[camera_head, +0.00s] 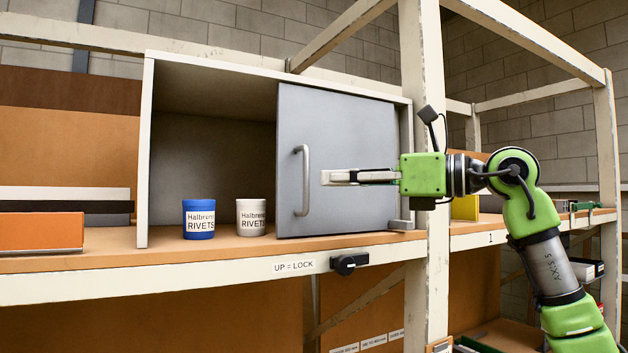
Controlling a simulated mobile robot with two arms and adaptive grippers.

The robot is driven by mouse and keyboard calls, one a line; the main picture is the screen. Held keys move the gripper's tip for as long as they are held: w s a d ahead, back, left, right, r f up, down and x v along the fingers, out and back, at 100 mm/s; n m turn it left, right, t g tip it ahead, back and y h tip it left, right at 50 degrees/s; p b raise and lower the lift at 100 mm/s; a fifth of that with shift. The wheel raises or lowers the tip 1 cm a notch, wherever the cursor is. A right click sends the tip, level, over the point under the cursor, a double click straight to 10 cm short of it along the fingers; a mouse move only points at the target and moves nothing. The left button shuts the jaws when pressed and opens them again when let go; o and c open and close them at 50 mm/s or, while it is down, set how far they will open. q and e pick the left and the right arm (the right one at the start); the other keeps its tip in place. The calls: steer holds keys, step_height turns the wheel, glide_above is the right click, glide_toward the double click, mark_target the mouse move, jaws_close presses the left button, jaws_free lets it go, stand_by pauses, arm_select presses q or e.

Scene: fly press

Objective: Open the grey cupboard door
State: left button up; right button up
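The grey cupboard door (345,135) covers the right half of a white-edged cupboard (146,150). The left half stands open and shows the inside. A silver bar handle (305,181) is upright near the door's left edge. My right gripper (324,177) reaches in from the right, level with the handle, its fingers pointing left across the door. Its tips are just right of the handle in the picture; I see a small gap between them. The fingers show side-on, so I cannot tell how wide they are. My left gripper is out of view.
A blue rivets pot (199,219) and a white rivets pot (251,217) stand in the open half. A white post (424,80) rises beside the cupboard, close to my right gripper. A black latch knob (348,264) sits on the shelf's front edge (200,281).

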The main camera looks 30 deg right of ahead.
steer(key=v, duration=0.5)
stand_by(0.5)
